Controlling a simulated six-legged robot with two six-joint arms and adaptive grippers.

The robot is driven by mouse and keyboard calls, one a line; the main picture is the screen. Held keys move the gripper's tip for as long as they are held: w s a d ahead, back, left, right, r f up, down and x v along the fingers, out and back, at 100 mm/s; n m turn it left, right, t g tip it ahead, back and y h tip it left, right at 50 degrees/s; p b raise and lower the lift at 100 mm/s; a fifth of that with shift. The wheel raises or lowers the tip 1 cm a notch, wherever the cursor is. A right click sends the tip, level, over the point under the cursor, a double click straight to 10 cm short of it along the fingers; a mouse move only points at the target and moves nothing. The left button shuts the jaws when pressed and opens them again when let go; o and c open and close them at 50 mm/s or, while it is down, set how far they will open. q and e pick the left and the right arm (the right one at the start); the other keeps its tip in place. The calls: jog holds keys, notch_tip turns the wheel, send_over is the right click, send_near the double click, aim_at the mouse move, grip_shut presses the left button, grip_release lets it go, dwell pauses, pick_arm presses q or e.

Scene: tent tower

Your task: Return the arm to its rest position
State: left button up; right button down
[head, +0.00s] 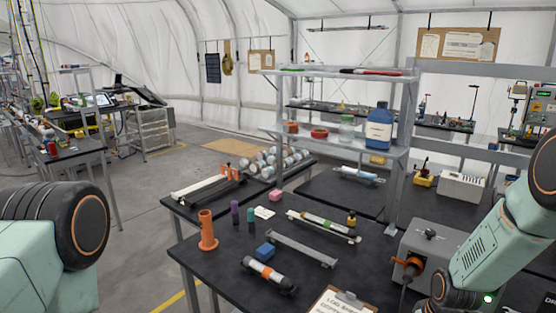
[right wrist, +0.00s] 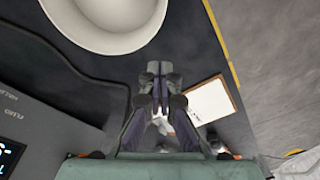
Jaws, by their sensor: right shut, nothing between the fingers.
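My right arm (head: 485,255) comes in at the right edge of the head view, in front of a grey box. Its fingertips do not show there. In the right wrist view my right gripper (right wrist: 160,82) has its fingers together, with nothing between them, above a dark table top. My left arm (head: 60,235) shows as a large joint at the lower left of the head view. Its gripper is out of the frame.
The black table (head: 225,275) holds an orange holder (head: 207,230), a blue block (head: 265,251), a grey box (head: 425,250) and a clipboard (head: 340,300). In the right wrist view a white round vessel (right wrist: 105,20) is near the fingers, with a paper (right wrist: 210,100) to the right.

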jog(key=s+a+f+m, duration=0.1)
jog(key=s+a+f, duration=0.25)
jog(key=s, duration=0.35)
jog(key=s+a+f, duration=0.2)
jog(key=s+a, duration=0.2)
jog(key=s, duration=0.4)
jog(key=s+a+r+m+g, duration=0.1)
jog(key=s+a+m, duration=0.1)
jog(key=s, duration=1.3)
notch_tip(320, 180, down, 25)
jog(key=h+b, duration=0.1)
jog(key=b, duration=2.4)
jog(key=shift+a, duration=0.2)
